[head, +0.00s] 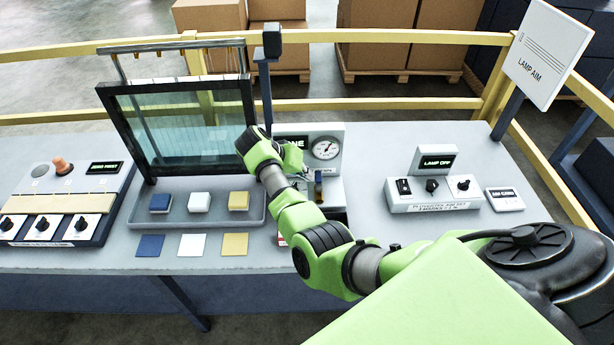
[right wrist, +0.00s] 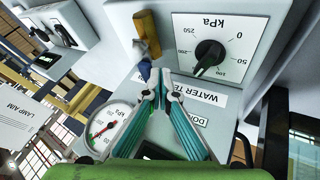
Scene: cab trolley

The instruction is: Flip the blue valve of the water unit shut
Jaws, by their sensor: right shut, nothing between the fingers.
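The water unit shows in the head view with its white gauge (head: 325,148), partly hidden behind my right arm. In the right wrist view the valve has a brass-coloured body (right wrist: 146,32) and a small blue lever (right wrist: 145,70) at its end. My right gripper (right wrist: 163,73) is shut and empty, its teal fingertips together just right of the blue lever. I cannot tell whether they touch it. In the head view the right gripper (head: 308,173) is small and partly hidden in front of the unit. My left gripper is not in view.
A framed glass panel (head: 185,125) stands left of the unit, behind a tray (head: 140,212) with coloured blocks. A lamp control box (head: 433,190) stands to the right. A kPa dial (right wrist: 208,55) and a pressure gauge (right wrist: 108,127) lie close to the gripper.

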